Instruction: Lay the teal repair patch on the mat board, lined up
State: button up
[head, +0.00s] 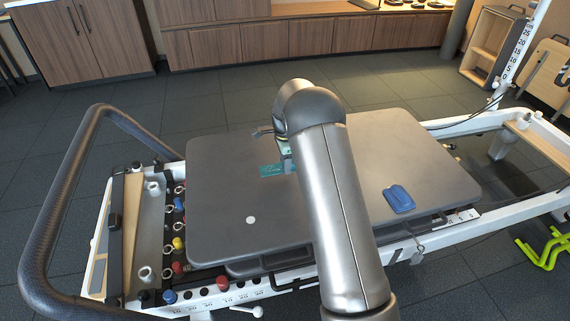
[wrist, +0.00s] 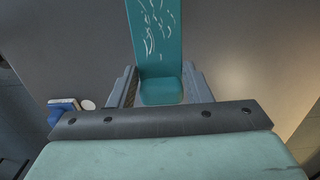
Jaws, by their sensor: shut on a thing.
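The teal repair patch (head: 271,170) shows partly in the head view, over the far half of the grey mat board (head: 215,200). My arm hides the rest of it. In the wrist view the patch (wrist: 157,40) runs away from me, with white marks on its far part. My gripper (wrist: 160,88) is shut on the near end of the patch, one finger on each side. In the head view my gripper (head: 286,160) is mostly behind my arm. I cannot tell whether the patch touches the board.
A blue block (head: 398,198) lies on the board's right part and a white round spot (head: 250,219) on its front left. A dark curved bar (head: 62,190) rises at the left. White rails (head: 480,122) run along the frame. The board's left part is mostly clear.

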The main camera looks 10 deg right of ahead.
aim_at(285, 178)
dwell(0.4)
jog(key=shift+f+b, duration=0.4)
jog(key=shift+f, duration=1.1)
jog(key=shift+f+b, duration=0.3)
jog(key=shift+f, duration=0.65)
jog(key=o, duration=1)
jog(key=shift+o, duration=0.2)
